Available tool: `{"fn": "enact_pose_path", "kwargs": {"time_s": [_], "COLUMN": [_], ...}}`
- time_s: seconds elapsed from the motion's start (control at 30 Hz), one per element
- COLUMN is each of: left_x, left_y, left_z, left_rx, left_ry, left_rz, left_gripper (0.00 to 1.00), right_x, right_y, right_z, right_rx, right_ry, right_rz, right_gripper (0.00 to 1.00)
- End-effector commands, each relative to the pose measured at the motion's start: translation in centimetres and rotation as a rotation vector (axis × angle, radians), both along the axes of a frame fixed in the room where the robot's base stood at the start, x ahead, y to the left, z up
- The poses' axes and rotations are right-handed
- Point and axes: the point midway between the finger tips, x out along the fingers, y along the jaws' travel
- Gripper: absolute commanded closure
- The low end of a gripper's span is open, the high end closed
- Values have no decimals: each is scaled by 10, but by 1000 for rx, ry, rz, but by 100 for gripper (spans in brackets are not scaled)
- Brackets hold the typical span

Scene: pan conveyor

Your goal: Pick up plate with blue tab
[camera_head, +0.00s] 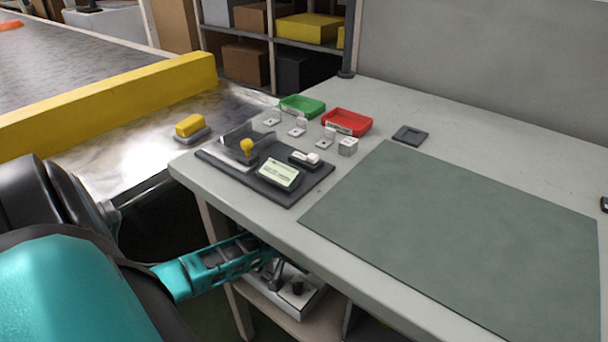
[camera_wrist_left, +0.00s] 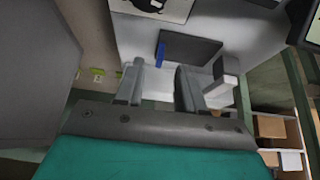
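A dark grey plate (camera_wrist_left: 192,48) with a blue tab (camera_wrist_left: 161,48) on its left edge lies on a light surface in the left wrist view. I cannot pick it out in the head view. My left gripper (camera_wrist_left: 158,78) is open, with a clear gap between its fingers and nothing held. The plate appears just beyond the fingertips, apart from them. In the head view my left gripper (camera_head: 270,268) is below the worktable's front edge, by the lower shelf. My right gripper is not in view.
A white box (camera_head: 292,294) with a black knob stands on the lower shelf near the gripper. The worktable (camera_head: 400,110) above carries a dark tray (camera_head: 240,178), green (camera_head: 302,105) and red (camera_head: 347,121) bins and a green mat (camera_head: 460,230). A conveyor with a yellow rail (camera_head: 110,105) runs at left.

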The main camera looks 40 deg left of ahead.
Motion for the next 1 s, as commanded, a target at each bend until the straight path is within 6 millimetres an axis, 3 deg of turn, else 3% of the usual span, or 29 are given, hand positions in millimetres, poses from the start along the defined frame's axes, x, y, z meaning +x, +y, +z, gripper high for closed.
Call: {"fn": "enact_pose_path", "kwargs": {"time_s": [0.03, 0.13, 0.47, 0.87, 1.0], "left_x": [3, 10, 14, 13, 13], "left_y": [0, 1, 1, 1, 1], "left_z": [-13, -23, -26, -26, -26], "left_rx": [0, 0, 1, 0, 0], "left_ry": [0, -1, -1, 0, 0], "left_rz": [1, 0, -1, -1, -1], "left_gripper": [62, 62, 62, 99, 100], "right_x": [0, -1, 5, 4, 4], "right_y": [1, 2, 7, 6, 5], "right_z": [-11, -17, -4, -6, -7], "right_rx": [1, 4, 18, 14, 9], "right_ry": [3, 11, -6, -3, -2], "right_rz": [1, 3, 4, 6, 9], "right_gripper": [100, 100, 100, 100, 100]}}
